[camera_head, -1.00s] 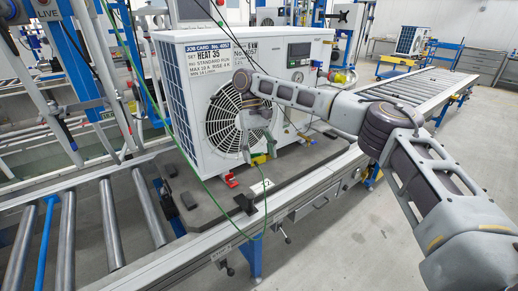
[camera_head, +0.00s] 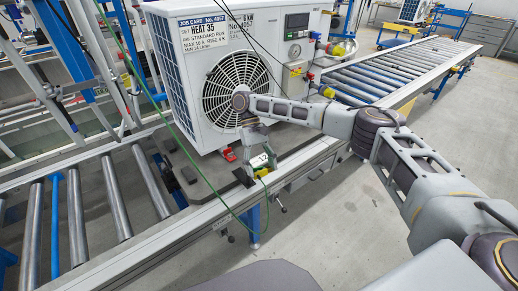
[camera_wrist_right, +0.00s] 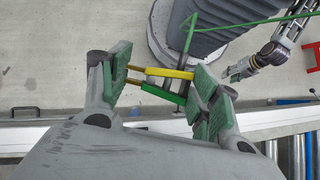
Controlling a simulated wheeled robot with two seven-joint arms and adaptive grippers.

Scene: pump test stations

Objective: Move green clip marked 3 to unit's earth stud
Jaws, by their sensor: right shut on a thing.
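My right gripper (camera_head: 262,168) is low in front of the white unit (camera_head: 292,107), over the bench's front edge. In the right wrist view, my right gripper (camera_wrist_right: 163,88) is shut on the green clip (camera_wrist_right: 165,93), which has green and yellow arms and brass-coloured ends. A green cable (camera_head: 188,153) loops down from the clip. A white patch with dark marks shows at the gripper, but I cannot read it. I cannot make out the earth stud. A gripper with green pads (camera_wrist_right: 242,68), seemingly my left one, shows in the right wrist view; its opening is unclear.
A red clip (camera_head: 229,155) and a black clip (camera_head: 243,178) are on the bench near the fan grille. Gauges and valves (camera_head: 337,49) are at the unit's right end. Roller conveyors run left (camera_head: 77,220) and right (camera_head: 385,75). Grey floor is clear in front.

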